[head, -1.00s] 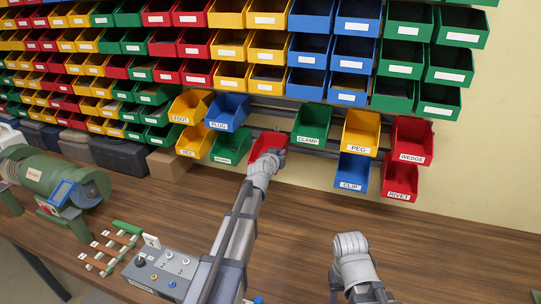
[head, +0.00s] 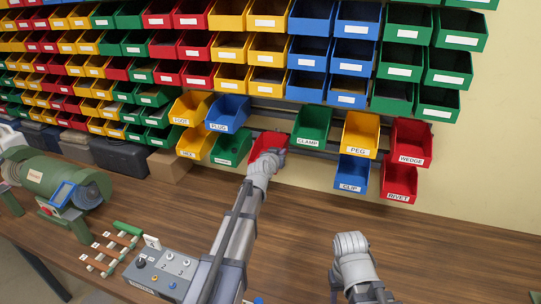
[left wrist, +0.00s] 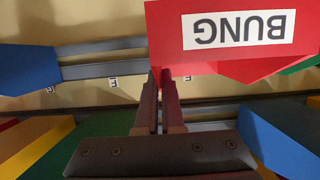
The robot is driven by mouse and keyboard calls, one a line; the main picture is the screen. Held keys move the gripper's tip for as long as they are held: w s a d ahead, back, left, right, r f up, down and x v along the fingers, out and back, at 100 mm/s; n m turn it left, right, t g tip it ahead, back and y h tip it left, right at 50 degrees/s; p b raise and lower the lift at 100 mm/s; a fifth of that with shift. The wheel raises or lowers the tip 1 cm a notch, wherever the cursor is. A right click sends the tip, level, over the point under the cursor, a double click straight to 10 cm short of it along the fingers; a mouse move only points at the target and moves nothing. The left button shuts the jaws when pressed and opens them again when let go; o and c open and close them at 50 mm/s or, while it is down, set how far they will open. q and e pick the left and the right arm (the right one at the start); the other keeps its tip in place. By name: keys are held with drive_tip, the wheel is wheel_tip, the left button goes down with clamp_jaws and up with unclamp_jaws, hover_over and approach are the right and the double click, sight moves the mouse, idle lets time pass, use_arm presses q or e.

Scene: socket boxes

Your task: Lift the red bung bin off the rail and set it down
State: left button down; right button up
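The red BUNG bin (head: 266,142) is in the lower row of the rail, between the green bin on the left and the green CLAMP bin. In the left wrist view the red BUNG bin (left wrist: 215,65) fills the top, with its label upside down. My left gripper (head: 275,153) is at the bin's front and partly covers it. In the left wrist view the fingers of the left gripper (left wrist: 160,85) are close together at the bin's edge, with a thin strip of red between them. Of my right arm, only grey links show at the lower right; its gripper is hidden.
Yellow PEG (head: 360,133), blue CLIP (head: 352,173), red WEDGE (head: 411,142) and RIVET (head: 399,181) bins hang to the right. A grey switch box (head: 163,270) and a green machine (head: 52,183) stand on the wooden bench (head: 455,255). Its right side is clear.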

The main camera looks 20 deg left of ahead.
use_arm(q)
drive_tip(key=shift+r+p, duration=0.65)
drive_tip(key=shift+r, duration=0.15)
drive_tip(key=s, duration=1)
drive_tip(key=shift+a+r, duration=0.15)
idle(0.4)
